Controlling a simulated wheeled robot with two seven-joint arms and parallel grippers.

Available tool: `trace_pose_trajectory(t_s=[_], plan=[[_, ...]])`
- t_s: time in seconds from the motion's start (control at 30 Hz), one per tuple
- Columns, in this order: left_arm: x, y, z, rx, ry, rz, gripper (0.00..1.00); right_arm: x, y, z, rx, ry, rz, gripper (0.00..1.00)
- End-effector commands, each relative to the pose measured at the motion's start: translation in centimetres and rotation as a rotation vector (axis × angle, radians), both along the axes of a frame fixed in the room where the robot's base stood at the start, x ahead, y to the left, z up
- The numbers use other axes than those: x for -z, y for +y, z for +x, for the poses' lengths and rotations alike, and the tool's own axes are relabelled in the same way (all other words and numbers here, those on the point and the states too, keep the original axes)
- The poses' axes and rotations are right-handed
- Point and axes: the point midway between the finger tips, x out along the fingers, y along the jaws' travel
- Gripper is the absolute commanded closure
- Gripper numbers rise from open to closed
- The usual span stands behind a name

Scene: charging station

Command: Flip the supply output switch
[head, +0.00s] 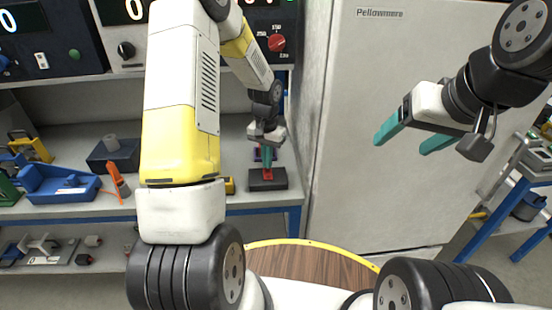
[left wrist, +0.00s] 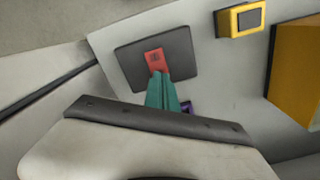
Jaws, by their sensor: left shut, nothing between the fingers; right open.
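The supply output switch is a red rocker (left wrist: 154,58) on a dark box (left wrist: 178,48); in the head view the dark box (head: 268,180) sits on the shelf with the red rocker (head: 268,174) on top. My left gripper (head: 267,166) is shut with nothing between its teal fingers. Its fingertips (left wrist: 158,76) are at the lower edge of the red rocker in the left wrist view; whether they press on it I cannot tell. The fingers hide part of the rocker. My right gripper (head: 405,140) is open and empty in front of the white cabinet, away from the switch.
A white cabinet (head: 375,190) stands right of the shelf (head: 240,202). Control panels with displays and knobs (head: 276,43) are above. A blue tray (head: 55,186) and an orange tool (head: 117,180) lie to the left. A yellow box (left wrist: 240,19) is near the switch.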

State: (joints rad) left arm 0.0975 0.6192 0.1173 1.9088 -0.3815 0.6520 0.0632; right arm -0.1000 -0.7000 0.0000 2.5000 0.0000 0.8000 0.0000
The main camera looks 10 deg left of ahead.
Motion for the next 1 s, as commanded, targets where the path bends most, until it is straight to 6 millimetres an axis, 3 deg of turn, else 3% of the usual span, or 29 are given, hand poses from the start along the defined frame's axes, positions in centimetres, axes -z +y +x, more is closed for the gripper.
trace_pose_trajectory(t_s=[1.0], plan=[[1.5, 0.0, 0.0, 0.0, 0.001, 0.0, 1.0, 0.0, 0.0, 0.0, 0.0, 0.0, 0.0, 0.29]])
